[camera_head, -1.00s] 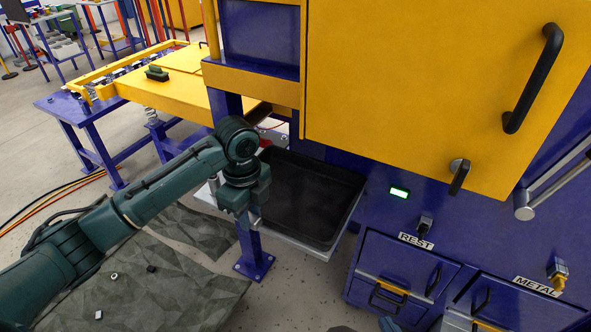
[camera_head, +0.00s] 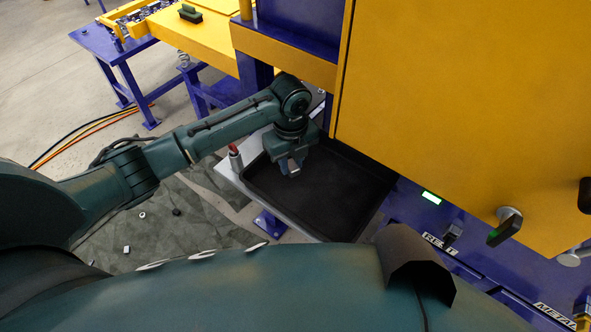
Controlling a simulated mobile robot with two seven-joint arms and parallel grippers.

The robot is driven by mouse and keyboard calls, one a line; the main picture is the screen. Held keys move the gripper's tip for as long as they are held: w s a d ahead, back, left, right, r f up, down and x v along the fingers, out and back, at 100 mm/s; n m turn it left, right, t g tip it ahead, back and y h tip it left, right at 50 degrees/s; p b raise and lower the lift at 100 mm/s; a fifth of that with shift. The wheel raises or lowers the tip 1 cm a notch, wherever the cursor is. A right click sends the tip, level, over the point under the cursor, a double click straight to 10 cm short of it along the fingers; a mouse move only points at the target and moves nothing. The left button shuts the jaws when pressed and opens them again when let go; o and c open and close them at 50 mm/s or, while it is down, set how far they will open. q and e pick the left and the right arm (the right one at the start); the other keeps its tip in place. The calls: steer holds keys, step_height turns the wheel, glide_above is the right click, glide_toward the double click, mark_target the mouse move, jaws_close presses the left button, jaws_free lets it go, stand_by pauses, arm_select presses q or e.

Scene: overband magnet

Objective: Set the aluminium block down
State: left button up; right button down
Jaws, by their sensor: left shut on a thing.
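My left gripper (camera_head: 290,168) points down over the left part of the black tray (camera_head: 345,205). It is shut on a small greyish piece, most likely the aluminium block; the fingers hide most of it. I cannot tell whether the piece touches the tray floor or hangs a little above it. The tray's visible floor is bare and dark. My right gripper is not in view.
The yellow cabinet (camera_head: 450,110) rises close to the right of the tray. A small red-topped object (camera_head: 235,157) stands left of it on the pale ledge (camera_head: 285,217). Small pieces (camera_head: 177,211) lie on the grey sheet (camera_head: 180,235). My teal body part fills the foreground.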

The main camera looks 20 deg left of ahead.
mark_target(291, 172)
arm_select(q)
steer(key=shift+f, duration=2.05)
steer(key=shift+f, duration=0.1)
steer(key=o, duration=1)
steer(key=shift+c, duration=0.2)
step_height(291, 172, up, 12)
steer(key=shift+r, duration=0.15)
